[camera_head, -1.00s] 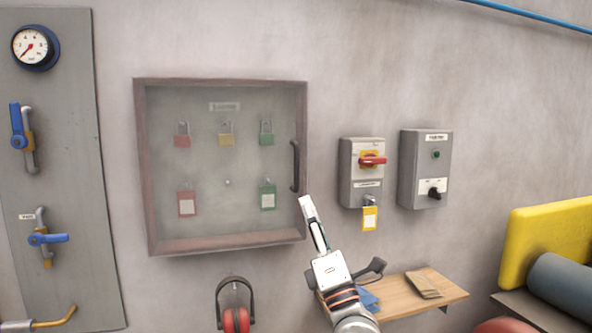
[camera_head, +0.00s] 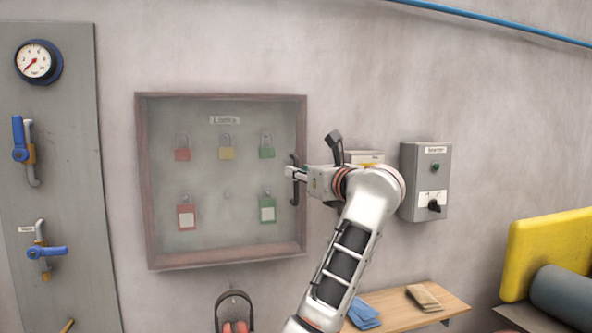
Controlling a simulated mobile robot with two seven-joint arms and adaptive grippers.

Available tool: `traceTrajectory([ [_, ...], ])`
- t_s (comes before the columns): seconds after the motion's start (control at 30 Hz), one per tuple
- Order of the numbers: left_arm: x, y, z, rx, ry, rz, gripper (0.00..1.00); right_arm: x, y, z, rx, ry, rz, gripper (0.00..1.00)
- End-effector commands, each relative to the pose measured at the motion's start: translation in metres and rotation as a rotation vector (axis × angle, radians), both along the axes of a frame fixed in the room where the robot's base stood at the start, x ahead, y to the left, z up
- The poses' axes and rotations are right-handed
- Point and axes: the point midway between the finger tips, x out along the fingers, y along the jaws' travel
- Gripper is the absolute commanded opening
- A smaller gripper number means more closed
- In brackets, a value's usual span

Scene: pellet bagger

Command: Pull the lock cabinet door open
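The lock cabinet (camera_head: 143,190) hangs on the wall with its framed, clear-fronted door closed. A dark vertical handle (camera_head: 294,197) is on the door's right side. My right gripper (camera_head: 292,173) is at the handle, its fingertips overlapping the handle's middle and hiding that part. Whether the fingers are closed around the handle or only beside it cannot be told. My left gripper is not in view.
My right arm hides most of the switch box (camera_head: 364,157) right of the cabinet. A grey control box (camera_head: 425,185) is further right. A wooden shelf (camera_head: 385,318) and red earmuffs (camera_head: 235,326) are below. A valve panel (camera_head: 75,180) stands left.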

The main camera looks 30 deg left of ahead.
Motion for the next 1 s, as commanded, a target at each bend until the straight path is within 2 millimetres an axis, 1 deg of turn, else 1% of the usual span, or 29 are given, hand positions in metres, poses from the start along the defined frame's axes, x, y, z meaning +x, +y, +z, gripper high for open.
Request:
traceTrajectory([
  [0.03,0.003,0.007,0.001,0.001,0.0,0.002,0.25,0.0,0.0,0.002,0.0,-0.001,0.0,0.4],
  [0.2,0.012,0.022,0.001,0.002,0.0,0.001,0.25,0.001,0.0,0.004,0.001,-0.002,0.0,0.4],
  [0.33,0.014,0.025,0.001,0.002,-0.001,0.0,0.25,0.001,0.0,0.004,0.001,-0.002,0.0,0.4],
  [0.57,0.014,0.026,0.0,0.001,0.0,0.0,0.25,0.001,0.001,0.004,0.001,-0.002,0.0,0.4],
  [0.6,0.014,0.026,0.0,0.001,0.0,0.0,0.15,0.0,0.001,0.004,0.001,-0.002,0.0,0.4],
  [0.67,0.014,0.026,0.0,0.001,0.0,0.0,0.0,0.0,0.001,0.004,0.001,-0.002,0.0,0.4],
  [1.0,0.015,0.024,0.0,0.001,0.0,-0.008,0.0,0.001,0.001,0.004,0.001,-0.002,0.0,0.4],
])
